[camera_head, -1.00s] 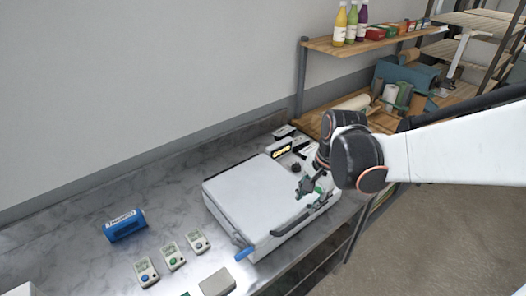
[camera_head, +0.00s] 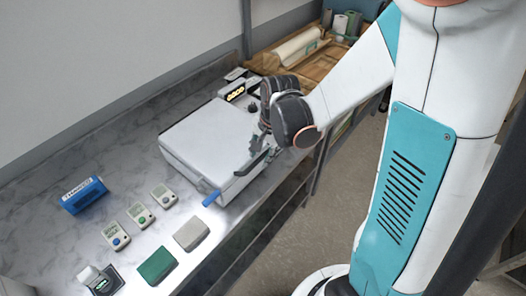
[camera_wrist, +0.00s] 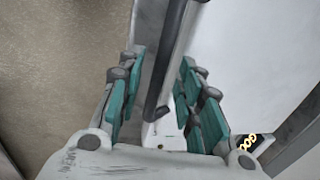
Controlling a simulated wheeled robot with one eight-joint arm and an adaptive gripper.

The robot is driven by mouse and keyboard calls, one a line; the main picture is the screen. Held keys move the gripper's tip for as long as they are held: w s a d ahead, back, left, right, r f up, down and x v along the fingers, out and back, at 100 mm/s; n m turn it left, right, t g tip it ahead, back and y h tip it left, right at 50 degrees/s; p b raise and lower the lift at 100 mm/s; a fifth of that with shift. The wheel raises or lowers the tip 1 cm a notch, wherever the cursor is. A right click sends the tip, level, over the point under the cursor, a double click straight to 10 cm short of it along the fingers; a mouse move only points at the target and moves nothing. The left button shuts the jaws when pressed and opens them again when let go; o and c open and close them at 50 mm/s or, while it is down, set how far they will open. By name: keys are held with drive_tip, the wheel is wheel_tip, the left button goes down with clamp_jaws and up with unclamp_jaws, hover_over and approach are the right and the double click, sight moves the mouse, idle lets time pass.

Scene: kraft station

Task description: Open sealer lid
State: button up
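The sealer (camera_head: 205,145) is a white box on the counter, and its flat lid looks shut. A dark bar handle (camera_head: 254,163) runs along its right front side. My gripper (camera_head: 262,142) is at the handle's far end, partly hidden by my own wrist in the head view. In the wrist view my gripper (camera_wrist: 163,65) is open, with green-padded fingers on both sides of the dark handle (camera_wrist: 171,60). The handle lies between the fingers and I see no clear contact. The white lid (camera_wrist: 245,45) fills the right of that view.
A lit yellow display (camera_head: 235,94) stands behind the sealer. A blue piece (camera_head: 211,199) sticks out at its near corner. Several small handheld devices (camera_head: 140,216), a blue box (camera_head: 83,195), a grey block (camera_head: 192,233) and a green block (camera_head: 157,266) lie on the counter.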

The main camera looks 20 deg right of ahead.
clamp_jaws()
drive_tip(key=shift+r+p, duration=0.3)
drive_tip(key=shift+r, duration=0.25)
drive_tip(key=w+a+r+g+p, duration=0.1)
drive_tip(key=w+a+r+p, duration=0.3)
drive_tip(key=r, duration=0.6)
drive_tip(key=w+a+r+p, duration=0.1)
drive_tip(key=w+r+p, duration=0.4)
drive_tip(key=r, duration=0.4)
drive_tip(key=w+a+r+g+p, duration=0.1)
drive_tip(key=w+a+r, duration=0.2)
drive_tip(key=w, duration=0.2)
drive_tip(key=w+a+r+g+h+p, duration=0.1)
drive_tip(key=w+a+r+p, duration=0.1)
drive_tip(key=w, duration=0.4)
drive_tip(key=w+a+r+g+h+p, duration=0.1)
drive_tip(key=w+a+r, duration=0.3)
drive_tip(key=w, duration=0.1)
drive_tip(key=shift+w+a+r+p, duration=0.2)
drive_tip(key=shift+w+r+p, duration=0.05)
drive_tip(key=shift+w+p, duration=0.15)
drive_tip(key=shift+r, duration=0.2)
